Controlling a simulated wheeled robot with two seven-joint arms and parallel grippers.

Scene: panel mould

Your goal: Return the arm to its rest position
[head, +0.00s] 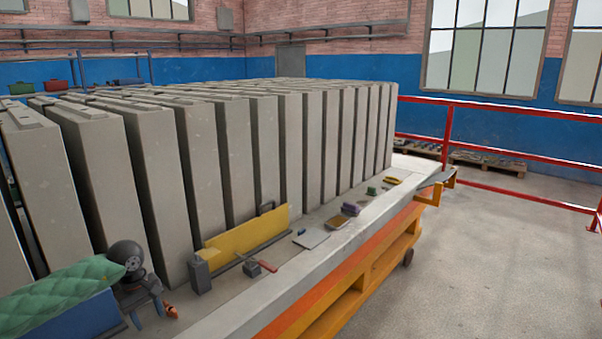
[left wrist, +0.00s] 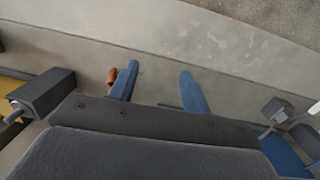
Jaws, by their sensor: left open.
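My left gripper (head: 148,312) is at the lower left of the head view, over the near ledge of the panel mould. In the left wrist view its two blue fingers (left wrist: 158,88) stand apart, with only bare grey surface between them. A small orange-brown object (head: 171,310) lies close beside the fingers; it also shows in the left wrist view (left wrist: 111,77), just outside the left-hand finger. I cannot tell if they touch. My right gripper is in neither view.
Tall grey concrete panels (head: 207,160) stand in a row behind the ledge (head: 300,267). A yellow piece (head: 247,235), a grey block (head: 200,277), a red-handled tool (head: 262,264) and several small items lie along it. Red railings (head: 500,153) and open floor (head: 500,270) are right.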

